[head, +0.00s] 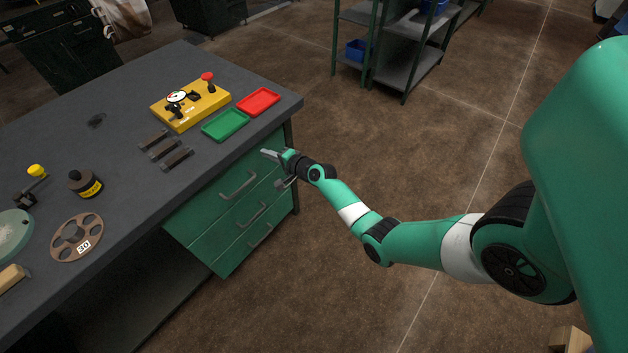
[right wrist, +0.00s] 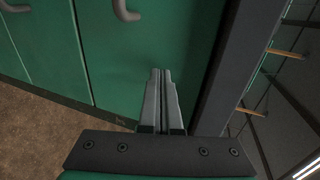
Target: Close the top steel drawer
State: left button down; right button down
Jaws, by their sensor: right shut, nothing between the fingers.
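The top drawer (head: 215,192) is a green steel front with a grey bar handle (head: 238,186), just below the workbench edge. I see no open interior; its front looks about flush, but I cannot tell if a small gap remains. My right gripper (head: 268,153) is shut and empty at the right end of the top drawer front. In the right wrist view its two fingers (right wrist: 161,75) lie together against or just before a green panel (right wrist: 120,60), with part of a handle (right wrist: 126,10) at the top. Contact cannot be told. My left gripper is not in view.
Lower drawers with handles (head: 251,214) sit beneath, beside a dark bench leg (head: 291,135). The workbench (head: 120,140) holds a green tray (head: 225,125), a red tray (head: 258,101) and a yellow fixture (head: 190,105). The floor (head: 340,290) right of the drawers is clear.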

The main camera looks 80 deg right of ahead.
jog(key=f+p+v, duration=0.1)
jog(key=p+v, duration=0.4)
jog(key=v, duration=0.8)
jog(key=shift+s, duration=0.25)
jog(key=shift+a, duration=0.1)
